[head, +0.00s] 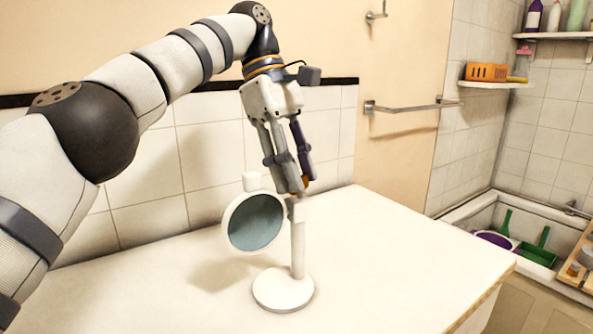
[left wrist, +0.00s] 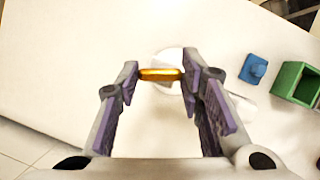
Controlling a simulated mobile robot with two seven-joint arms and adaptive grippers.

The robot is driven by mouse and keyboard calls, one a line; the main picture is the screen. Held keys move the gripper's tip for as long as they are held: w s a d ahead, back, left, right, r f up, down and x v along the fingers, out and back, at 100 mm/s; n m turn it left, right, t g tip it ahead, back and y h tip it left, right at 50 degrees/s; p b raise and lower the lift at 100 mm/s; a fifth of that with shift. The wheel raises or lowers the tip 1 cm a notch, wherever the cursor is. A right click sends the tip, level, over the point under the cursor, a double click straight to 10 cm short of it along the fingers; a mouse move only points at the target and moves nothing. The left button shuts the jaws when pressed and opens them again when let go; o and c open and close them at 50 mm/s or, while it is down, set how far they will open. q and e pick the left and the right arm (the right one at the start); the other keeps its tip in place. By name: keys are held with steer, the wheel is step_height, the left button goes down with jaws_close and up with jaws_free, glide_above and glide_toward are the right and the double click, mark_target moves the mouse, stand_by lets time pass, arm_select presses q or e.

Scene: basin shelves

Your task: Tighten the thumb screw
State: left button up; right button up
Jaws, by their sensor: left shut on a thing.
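A white round mirror (head: 254,222) with a blue-grey face hangs tilted beside the top of an upright white stand (head: 298,250). Its round base (head: 283,290) rests on the white counter. My left gripper (head: 301,187) reaches down from above, with its fingertips at the top of the stand. It is shut on the orange-yellow thumb screw (left wrist: 160,74), which spans between the fingertips in the left wrist view. In the head view only a small orange part of the screw (head: 305,182) shows by the fingers. My right gripper is not in view.
The counter (head: 420,235) is clear right of the stand. A tiled wall and a towel rail (head: 410,107) stand behind. A basin (head: 480,207) with green and purple things is at the right. A blue piece (left wrist: 254,68) and a green box (left wrist: 298,84) show in the left wrist view.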

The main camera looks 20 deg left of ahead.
arm_select(q)
steer(key=shift+m, duration=0.4)
steer(key=shift+g, duration=0.3)
steer(key=o, duration=1.2)
steer(key=shift+c, duration=0.2)
